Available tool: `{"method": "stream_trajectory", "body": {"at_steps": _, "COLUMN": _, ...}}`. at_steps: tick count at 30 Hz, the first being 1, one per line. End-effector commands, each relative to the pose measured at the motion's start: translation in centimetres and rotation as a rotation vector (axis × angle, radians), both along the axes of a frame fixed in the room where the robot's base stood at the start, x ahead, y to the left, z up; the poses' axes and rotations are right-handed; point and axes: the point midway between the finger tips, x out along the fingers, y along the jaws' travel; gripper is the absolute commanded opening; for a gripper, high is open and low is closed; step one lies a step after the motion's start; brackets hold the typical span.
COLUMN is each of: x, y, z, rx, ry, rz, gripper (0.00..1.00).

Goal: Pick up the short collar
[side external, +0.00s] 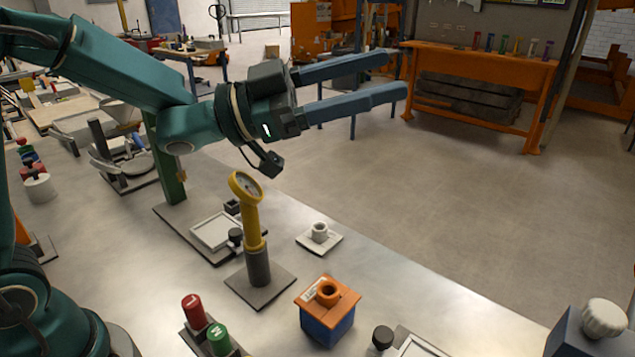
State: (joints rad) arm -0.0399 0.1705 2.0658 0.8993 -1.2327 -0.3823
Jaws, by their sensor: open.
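My gripper (395,75) is open and empty, held high above the bench with its two blue-grey fingers pointing right. Two short ring-shaped pieces show below it. A small pale grey collar (320,232) stands upright on a white square plate (305,239). An orange ring (328,293) sits on the orange top (345,304) of a blue box (328,328). I cannot tell for certain which one is the short collar. My gripper is well apart from both.
A yellow dial gauge (252,215) stands upright on a dark base left of the pale collar. Red (194,310) and green (218,338) capped pieces stand at the front. A blue block with a white knob (603,318) is at front right. The bench's far edge runs just behind the plate.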

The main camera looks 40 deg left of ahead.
Motion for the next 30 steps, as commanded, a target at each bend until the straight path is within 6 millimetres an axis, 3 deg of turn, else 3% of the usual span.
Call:
{"method": "stream_trajectory", "body": {"at_steps": 1, "x": -1.4, "y": -1.6, "z": -0.4, "rx": 0.029, "ry": -0.047, "rz": -0.052, "gripper": 0.7}}
{"method": "stream_trajectory", "body": {"at_steps": 6, "x": -5.9, "y": -5.1, "z": -1.1, "rx": 0.098, "ry": -0.219, "rz": -0.183, "gripper": 0.7}}
{"method": "stream_trajectory", "body": {"at_steps": 12, "x": -10.3, "y": -7.2, "z": -1.9, "rx": 0.133, "ry": -0.373, "rz": -0.286, "gripper": 0.7}}
{"method": "stream_trajectory", "body": {"at_steps": 19, "x": -14.5, "y": -8.2, "z": -4.1, "rx": 0.162, "ry": -0.474, "rz": -0.383, "gripper": 0.7}}
{"method": "stream_trajectory", "body": {"at_steps": 21, "x": -14.7, "y": -7.8, "z": -6.0, "rx": 0.193, "ry": -0.43, "rz": -0.406, "gripper": 0.7}}
{"method": "stream_trajectory", "body": {"at_steps": 30, "x": -11.5, "y": -4.1, "z": -13.3, "rx": 0.304, "ry": -0.056, "rz": -0.386, "gripper": 0.7}}
